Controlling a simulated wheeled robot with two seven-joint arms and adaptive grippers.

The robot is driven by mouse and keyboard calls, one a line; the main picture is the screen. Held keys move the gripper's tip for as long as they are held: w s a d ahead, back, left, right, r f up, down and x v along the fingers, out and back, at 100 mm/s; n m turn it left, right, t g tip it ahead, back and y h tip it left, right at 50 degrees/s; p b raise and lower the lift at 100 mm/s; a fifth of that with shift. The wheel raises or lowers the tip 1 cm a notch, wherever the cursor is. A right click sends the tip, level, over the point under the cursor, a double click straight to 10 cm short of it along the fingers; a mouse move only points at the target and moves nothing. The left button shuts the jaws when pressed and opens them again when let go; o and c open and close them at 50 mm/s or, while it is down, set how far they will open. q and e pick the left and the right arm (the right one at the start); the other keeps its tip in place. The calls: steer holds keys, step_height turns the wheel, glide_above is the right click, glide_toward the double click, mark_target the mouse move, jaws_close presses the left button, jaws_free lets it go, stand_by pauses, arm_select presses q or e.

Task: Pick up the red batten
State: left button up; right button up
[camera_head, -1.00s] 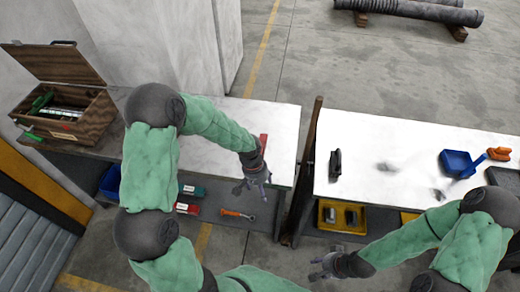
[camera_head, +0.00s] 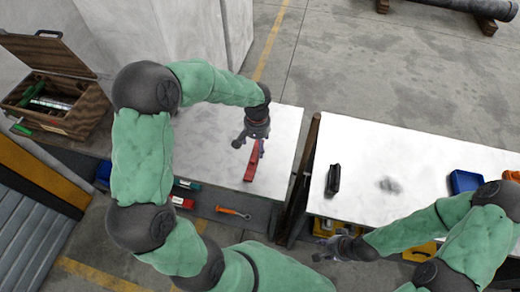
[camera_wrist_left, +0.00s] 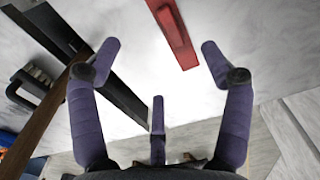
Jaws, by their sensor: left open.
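The red batten (camera_head: 250,169) lies on the white top of the left table (camera_head: 285,125). My left gripper (camera_head: 249,145) is over the batten's far part and partly hides it. In the left wrist view the batten (camera_wrist_left: 174,36) shows at the top, in the gap between the two spread front fingers and beyond their tips. The left gripper (camera_wrist_left: 160,62) is open with nothing between its fingers. My right gripper (camera_head: 331,250) is at the front edge of the right table, away from the batten; its fingers are too small to read.
A black tool (camera_head: 333,180) and a blue bin (camera_head: 465,181) are on the right table (camera_head: 400,145). A dark upright board (camera_head: 298,185) stands in the gap between tables. An open wooden toolbox (camera_head: 75,115) stands at the left. An orange wrench (camera_head: 234,212) lies on the lower shelf.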

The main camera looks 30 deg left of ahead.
arm_select(q)
glide_above(256, 156)
steer(key=f, duration=0.3)
steer(key=d+f+b, duration=0.1)
steer(key=f, duration=0.1)
steer(key=shift+s, duration=0.25)
steer(key=shift+w+a+f, duration=0.1)
steer(key=shift+f, duration=0.6)
steer(key=f, duration=0.3)
steer(key=f+b, duration=0.1)
steer(key=shift+w+a+f, duration=0.15)
steer(key=shift+w+a, duration=0.05)
steer(key=shift+a, duration=0.1)
steer(key=c, duration=1.3)
